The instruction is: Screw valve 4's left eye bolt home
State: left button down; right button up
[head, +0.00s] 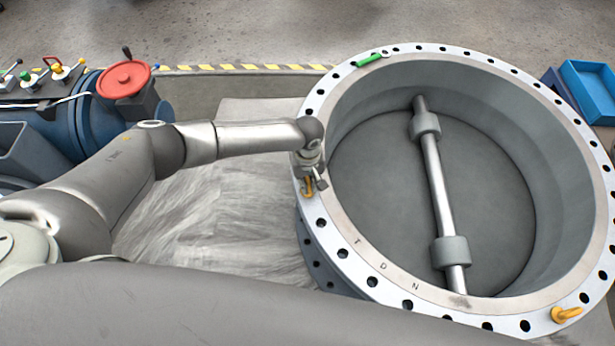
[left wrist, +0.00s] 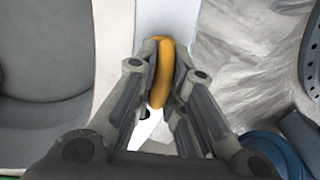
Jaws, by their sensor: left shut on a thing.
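The valve (head: 345,252) is a large round grey body with a white flange full of bolt holes and a disc on a shaft inside. A yellow eye bolt (head: 307,188) stands at the left of its flange. My left gripper (head: 314,181) is over that spot. In the left wrist view, the left gripper (left wrist: 160,88) is shut on the ring of the yellow eye bolt (left wrist: 161,75). The fingers hide part of the ring, and the bolt's thread cannot be seen. A second yellow eye bolt (head: 566,314) is on the flange at the lower right. My right gripper is not in view.
A green object (head: 369,60) lies on the flange at the upper left. A blue machine with a red handwheel (head: 124,79) and small coloured levers stands at the left. A blue bin (head: 588,85) is at the far right. Floor beyond the striped line is clear.

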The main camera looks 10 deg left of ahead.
pick_arm(q)
jog(key=m+p, duration=0.2)
jog(key=p, duration=0.1)
jog(key=shift+s+r, duration=0.1)
jog(key=shift+r, duration=0.05)
jog(key=shift+m+p, duration=0.45)
jog(key=shift+m, duration=0.65)
jog(key=m, duration=0.5)
jog(key=shift+m, duration=0.3)
jog(key=m, duration=1.5)
jog(key=m+b, duration=0.1)
jog(key=m, duration=0.3)
jog(key=shift+m, duration=0.4)
jog(key=m+b, duration=0.1)
jog(key=m, duration=0.4)
jog(key=shift+m, duration=0.3)
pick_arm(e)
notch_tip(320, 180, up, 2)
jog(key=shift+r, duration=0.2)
